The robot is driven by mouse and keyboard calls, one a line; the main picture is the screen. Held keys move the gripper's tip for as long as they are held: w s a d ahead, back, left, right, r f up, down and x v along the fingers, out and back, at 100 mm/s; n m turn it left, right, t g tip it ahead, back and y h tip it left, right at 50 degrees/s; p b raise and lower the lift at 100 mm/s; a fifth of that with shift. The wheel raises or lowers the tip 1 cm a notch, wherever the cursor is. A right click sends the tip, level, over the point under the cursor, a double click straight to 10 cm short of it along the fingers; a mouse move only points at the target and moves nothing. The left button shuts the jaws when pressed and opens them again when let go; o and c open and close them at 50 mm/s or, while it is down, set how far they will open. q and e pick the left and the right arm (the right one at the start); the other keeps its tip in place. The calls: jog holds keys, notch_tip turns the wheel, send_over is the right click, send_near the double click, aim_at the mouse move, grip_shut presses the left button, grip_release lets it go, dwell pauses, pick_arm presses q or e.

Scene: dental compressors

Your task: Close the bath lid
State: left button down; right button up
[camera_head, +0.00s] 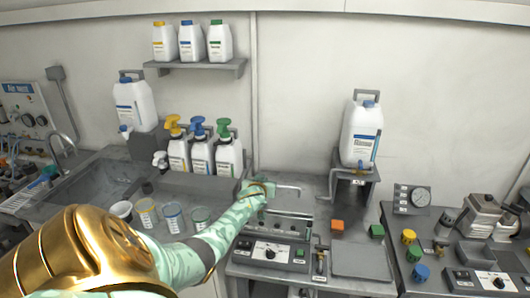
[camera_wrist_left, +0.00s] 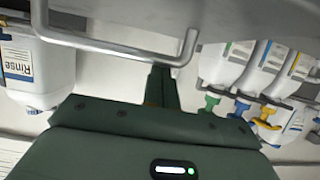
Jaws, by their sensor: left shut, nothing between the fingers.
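The bath (camera_head: 285,227) is a grey metal box behind a control panel with a black knob (camera_head: 270,253). A thin bent handle bar (camera_head: 289,189) shows just right of my left gripper (camera_head: 268,188), above the bath. In the left wrist view, the grey lid surface (camera_wrist_left: 230,12) fills the top edge, with the metal handle bar (camera_wrist_left: 110,45) beside it. My left gripper (camera_wrist_left: 162,88) is shut and empty, its fingertips at the bar's bent end; I cannot tell whether they touch. My arm and hand hide part of the bath, and the lid's exact angle is unclear.
A large jug (camera_head: 361,135) stands on a raised stand right of the bath. Pump bottles (camera_head: 202,155) stand behind my left arm, and beakers (camera_head: 173,217) stand beside it.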

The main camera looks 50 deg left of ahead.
pick_arm(q)
jog(key=shift+s+d+f, duration=0.2)
jog(key=shift+f, duration=0.3)
jog(key=shift+s+d+f, duration=0.15)
jog(key=shift+f, duration=0.35)
notch_tip(320, 180, up, 6)
jog(key=w+a+p, duration=0.1)
jog(key=p, duration=0.3)
jog(key=s+d+f, duration=0.1)
jog(key=s+d, duration=0.5)
jog(key=s, duration=0.1)
jog(key=shift+s+d+f+p, duration=0.15)
jog(key=shift+s+f+p, duration=0.05)
jog(key=shift+f+p, duration=0.2)
